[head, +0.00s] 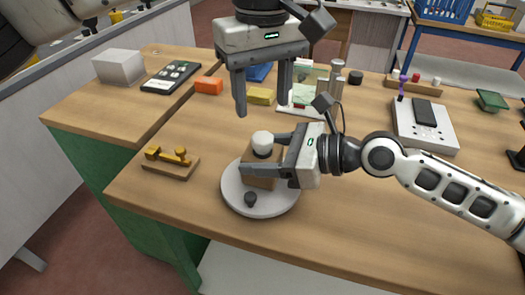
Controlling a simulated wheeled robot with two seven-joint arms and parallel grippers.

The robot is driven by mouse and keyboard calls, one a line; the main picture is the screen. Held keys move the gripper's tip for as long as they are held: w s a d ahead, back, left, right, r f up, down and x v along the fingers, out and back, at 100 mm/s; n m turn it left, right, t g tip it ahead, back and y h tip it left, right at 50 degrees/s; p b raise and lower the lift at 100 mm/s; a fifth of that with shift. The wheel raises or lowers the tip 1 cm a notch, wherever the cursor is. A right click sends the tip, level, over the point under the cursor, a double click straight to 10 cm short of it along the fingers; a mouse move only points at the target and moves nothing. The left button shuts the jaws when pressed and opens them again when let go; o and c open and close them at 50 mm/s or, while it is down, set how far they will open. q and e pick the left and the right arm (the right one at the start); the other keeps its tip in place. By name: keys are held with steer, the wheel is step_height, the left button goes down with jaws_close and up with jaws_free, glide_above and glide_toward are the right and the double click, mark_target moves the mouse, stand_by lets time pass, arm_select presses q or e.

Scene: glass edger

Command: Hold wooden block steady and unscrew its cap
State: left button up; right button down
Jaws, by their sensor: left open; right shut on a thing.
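The wooden block (262,177) stands upright on a round white plate (238,203) near the table's front edge. A rounded white cap (263,142) sits on top of the block. My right gripper (258,156) comes in from the right and is shut on the block, one finger on the far side and one on the near side. The near finger hides part of the block. My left gripper (264,107) points down above and behind the cap, open, with nothing between its fingers. It is apart from the cap.
A wooden board with brass parts (171,162) lies left. Behind are an orange block (209,85), a yellow block (262,96) and metal cylinders (336,75). A white box with a black top (424,125) stands right.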

mark_target(263, 137)
arm_select(q)
steer(key=m, duration=0.6)
steer(key=shift+m, duration=0.3)
steer(key=m, duration=0.7)
steer(key=shift+m, duration=0.3)
steer(key=m, duration=0.7)
steer(key=shift+m, duration=0.3)
steer(key=m, duration=1.2)
steer(key=shift+m, duration=0.3)
steer(key=m, duration=0.4)
steer(key=shift+m, duration=0.4)
steer(key=m, duration=0.4)
steer(key=shift+m, duration=0.4)
steer(key=m, duration=0.5)
steer(key=shift+f, duration=4)
